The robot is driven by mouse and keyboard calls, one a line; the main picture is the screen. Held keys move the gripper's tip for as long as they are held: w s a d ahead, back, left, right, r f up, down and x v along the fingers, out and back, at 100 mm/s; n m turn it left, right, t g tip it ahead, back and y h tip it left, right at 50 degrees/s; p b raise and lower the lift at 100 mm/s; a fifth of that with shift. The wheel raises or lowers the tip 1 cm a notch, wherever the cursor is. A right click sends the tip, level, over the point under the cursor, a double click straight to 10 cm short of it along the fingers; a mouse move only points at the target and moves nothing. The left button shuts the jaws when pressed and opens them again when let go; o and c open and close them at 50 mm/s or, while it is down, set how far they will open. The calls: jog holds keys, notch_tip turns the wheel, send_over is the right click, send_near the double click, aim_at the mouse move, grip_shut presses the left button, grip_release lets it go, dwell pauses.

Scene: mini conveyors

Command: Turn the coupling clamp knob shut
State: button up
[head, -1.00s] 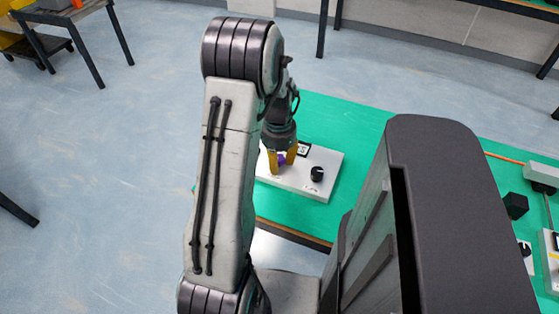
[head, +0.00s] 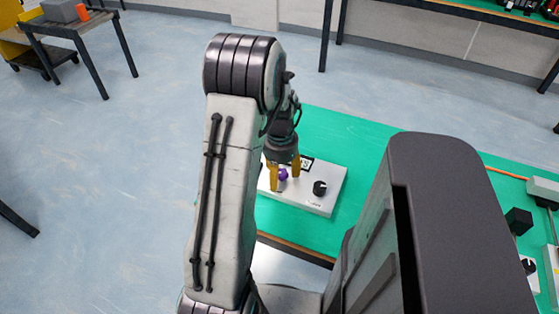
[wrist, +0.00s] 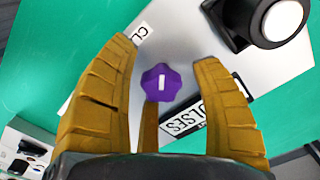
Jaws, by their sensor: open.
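A purple lobed knob (wrist: 161,83) with a white bar mark stands on a pale box (head: 322,205). In the head view the knob (head: 283,174) shows between my fingers. My gripper (head: 285,182) is open, with its yellow fingers on either side of the knob. In the wrist view the fingers (wrist: 164,52) stand apart, with visible gaps to the knob. A label beginning "CL" is partly hidden behind a finger, so I cannot read the knob's name in full.
A black knob (head: 320,188) stands on the same box, right of the purple one. A "PULSES" label (wrist: 183,118) lies near the purple knob. The box rests on a green tabletop (head: 350,135). A black cube (head: 518,221) and other devices stand at right.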

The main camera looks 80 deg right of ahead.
aim_at(280, 172)
notch_tip(280, 172, up, 11)
dwell(0.5)
jog(key=shift+r+n, duration=0.1)
jog(key=shift+n, duration=0.2)
dwell(0.5)
jog(key=a+f+n+y, duration=0.1)
jog(key=a+f+n, duration=0.2)
jog(key=a+n, duration=0.35)
jog(key=w+a+r+n+t+p, duration=0.1)
jog(key=w+a+r+n, duration=0.4)
jog(key=a, duration=0.6)
jog(key=w+a+r+n+t+p, duration=0.1)
jog(key=w+a+r+n+p, duration=0.3)
jog(key=a, duration=0.7)
jog(key=w+a+r+n+t+h+p, duration=0.1)
jog(key=w+a+r+n+p, duration=0.2)
jog(key=w+a+r+n, duration=0.4)
jog(key=w+a+n, duration=0.3)
jog(key=w+a, duration=0.1)
jog(key=shift+w+r, duration=0.3)
jog(key=shift+r, duration=0.05)
jog(key=shift+d, duration=0.1)
